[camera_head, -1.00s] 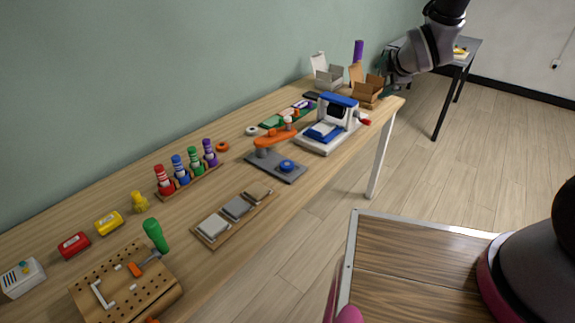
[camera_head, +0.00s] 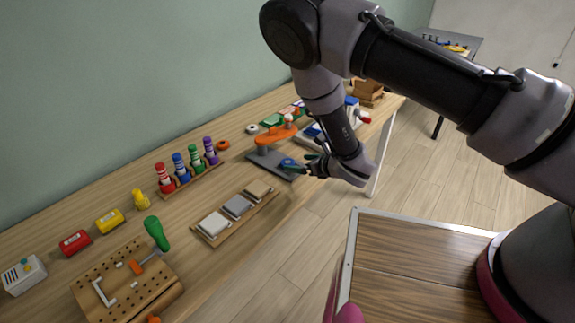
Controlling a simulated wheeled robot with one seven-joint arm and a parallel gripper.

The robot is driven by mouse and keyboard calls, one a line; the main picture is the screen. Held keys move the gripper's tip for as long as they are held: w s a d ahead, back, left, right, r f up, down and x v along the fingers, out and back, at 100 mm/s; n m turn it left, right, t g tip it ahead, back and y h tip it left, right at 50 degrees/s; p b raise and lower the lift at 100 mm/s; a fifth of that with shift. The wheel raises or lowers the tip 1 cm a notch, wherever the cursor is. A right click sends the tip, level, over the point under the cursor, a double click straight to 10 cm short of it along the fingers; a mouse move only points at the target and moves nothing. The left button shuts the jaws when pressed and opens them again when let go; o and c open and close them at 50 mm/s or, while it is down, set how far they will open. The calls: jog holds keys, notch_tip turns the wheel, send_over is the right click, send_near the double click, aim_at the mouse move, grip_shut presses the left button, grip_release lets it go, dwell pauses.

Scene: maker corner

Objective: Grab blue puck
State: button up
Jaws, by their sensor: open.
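The blue puck (camera_head: 288,163) lies on a dark grey base plate (camera_head: 268,166) beneath an orange swing arm (camera_head: 274,138). My gripper (camera_head: 303,167) is right beside the puck, on its right, with its green-tipped fingers pointing left toward it. The fingers are open and nothing shows held between them. I cannot tell whether a fingertip touches the puck. My wrist hides part of the plate's right side and the table edge.
A tray with grey and wooden blocks (camera_head: 237,208) lies in front, left of my gripper. Coloured peg stacks (camera_head: 187,165) stand behind it. A white and blue machine (camera_head: 352,107) is partly hidden behind my arm. Open floor lies right of the table.

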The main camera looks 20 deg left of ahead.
aim_at(287, 162)
jog(key=shift+w+d+f+x, duration=0.1)
jog(key=shift+x, duration=1.1)
jog(key=shift+w+d+f+x, duration=0.1)
jog(key=shift+x, duration=1.05)
jog(key=shift+w+d+f+x, duration=0.1)
jog(key=shift+x, duration=1.1)
jog(key=shift+s+r, duration=0.1)
jog(key=shift+r, duration=0.05)
grip_shut()
